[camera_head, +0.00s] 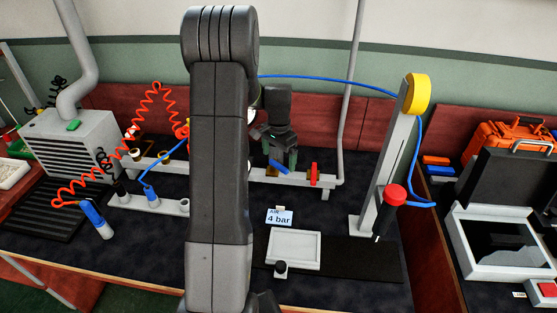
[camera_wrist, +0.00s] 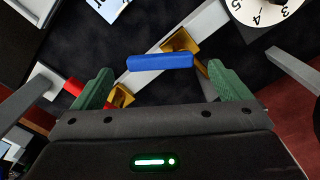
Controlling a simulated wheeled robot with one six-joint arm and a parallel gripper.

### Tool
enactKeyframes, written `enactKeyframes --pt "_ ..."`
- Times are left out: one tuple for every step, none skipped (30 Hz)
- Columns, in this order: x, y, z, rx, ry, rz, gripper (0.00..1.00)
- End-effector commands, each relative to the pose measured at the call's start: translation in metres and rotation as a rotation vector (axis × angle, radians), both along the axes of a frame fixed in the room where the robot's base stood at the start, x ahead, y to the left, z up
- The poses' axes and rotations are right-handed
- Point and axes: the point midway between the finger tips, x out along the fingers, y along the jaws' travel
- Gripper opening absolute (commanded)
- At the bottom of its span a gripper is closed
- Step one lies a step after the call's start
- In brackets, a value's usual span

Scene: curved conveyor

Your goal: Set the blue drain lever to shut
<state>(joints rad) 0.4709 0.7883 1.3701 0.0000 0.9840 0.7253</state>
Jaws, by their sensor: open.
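The blue drain lever (camera_head: 279,167) is on a brass valve (camera_head: 271,171) on the grey rail at the back of the bench. In the wrist view the blue lever (camera_wrist: 160,62) lies level across the picture, at a slant to the rail (camera_wrist: 150,77). My gripper (camera_head: 281,160) points down at the lever from above. In the wrist view my gripper (camera_wrist: 162,80) is open, with one green finger off each end of the lever and no clear contact. How high the fingertips are above it I cannot tell.
A red lever (camera_head: 313,173) is on the same rail, right of the blue one; it shows beside the left finger in the wrist view (camera_wrist: 75,88). A grey post (camera_head: 385,160) with a red knob stands to the right. A "4 bar" card (camera_head: 280,217) and white tray (camera_head: 292,248) are in front.

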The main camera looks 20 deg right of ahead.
Motion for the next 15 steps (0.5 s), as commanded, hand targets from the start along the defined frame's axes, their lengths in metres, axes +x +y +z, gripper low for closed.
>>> enactKeyframes --pt "0.000 0.000 -0.007 0.001 0.003 0.000 0.96" --pt "0.000 0.000 -0.010 0.001 0.001 0.000 0.96" --pt "0.000 0.000 -0.015 0.001 0.003 0.000 0.96" --pt "0.000 0.000 -0.017 0.001 0.001 0.000 0.96" --pt "0.000 0.000 -0.019 0.001 0.000 0.000 0.96" --pt "0.000 0.000 -0.022 0.000 0.000 0.000 0.96" --pt "0.000 0.000 -0.023 0.000 0.000 0.000 0.96" --pt "0.000 0.000 -0.024 0.000 0.000 0.000 0.96" --pt "0.000 0.000 -0.025 0.000 0.000 0.000 0.96" --pt "0.000 0.000 -0.025 -0.001 0.000 0.000 0.96" --pt "0.000 0.000 -0.025 -0.001 0.000 0.000 0.96" --pt "0.000 0.000 -0.025 -0.001 -0.001 0.000 0.96" --pt "0.000 0.000 -0.025 -0.001 -0.001 0.000 0.96" --pt "0.000 0.000 -0.025 -0.001 -0.001 0.000 0.96" --pt "0.000 0.000 -0.025 -0.001 -0.001 0.000 0.96"
